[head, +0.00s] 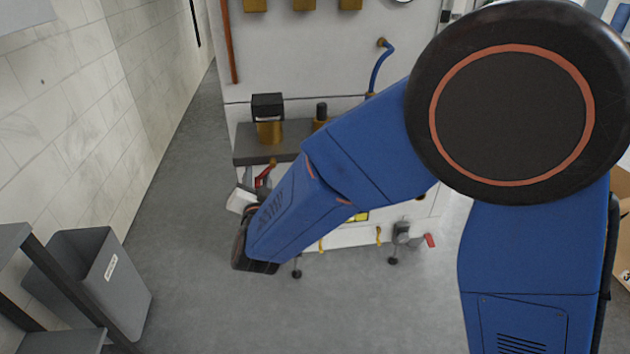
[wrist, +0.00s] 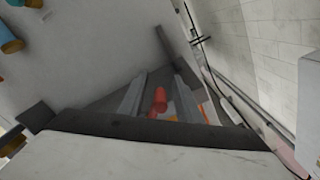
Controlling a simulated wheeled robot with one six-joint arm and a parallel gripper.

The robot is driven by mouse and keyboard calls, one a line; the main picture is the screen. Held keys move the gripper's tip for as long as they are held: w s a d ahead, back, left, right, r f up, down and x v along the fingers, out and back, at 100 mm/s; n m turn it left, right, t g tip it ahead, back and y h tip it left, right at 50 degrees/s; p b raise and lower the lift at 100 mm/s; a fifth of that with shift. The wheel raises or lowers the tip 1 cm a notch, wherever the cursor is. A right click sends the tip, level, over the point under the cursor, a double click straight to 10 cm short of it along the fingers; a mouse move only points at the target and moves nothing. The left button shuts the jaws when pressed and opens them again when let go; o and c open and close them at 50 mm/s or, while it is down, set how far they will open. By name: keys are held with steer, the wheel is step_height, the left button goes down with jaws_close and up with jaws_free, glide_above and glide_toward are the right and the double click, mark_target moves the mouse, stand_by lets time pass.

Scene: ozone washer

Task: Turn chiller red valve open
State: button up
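A red valve handle (head: 263,178) shows in the head view at the front left of the white machine, just beyond the end of my arm. In the wrist view a red handle end (wrist: 160,99) appears between the two grey fingers of my gripper (wrist: 160,82). The fingers are apart, with a gap on both sides of the red part. I cannot tell whether it is inside the grip or just beyond it, and no contact shows. In the head view my wrist hides most of the gripper and the valve body.
The white machine (head: 310,60) has a dark grey shelf (head: 262,153) above the red handle. Another red handle (head: 430,240) is low at its right. A grey bin (head: 115,275) stands at lower left near the tiled wall (head: 95,100). The floor between is clear.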

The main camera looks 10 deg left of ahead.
steer(key=w+d+f+n, duration=0.15)
steer(key=d+n, duration=0.25)
steer(key=n, duration=0.5)
steer(key=v, duration=1.8)
steer(key=shift+w+d+r+m+g+y, duration=0.55)
steer(key=shift+w+d+r+g, duration=1.3)
steer(key=shift+w+d, duration=2.25)
steer(key=d+r+g, duration=0.1)
steer(key=d+g, duration=0.3)
steer(key=d, duration=1)
steer(key=shift+s+h, duration=0.25)
steer(key=shift+h, duration=0.2)
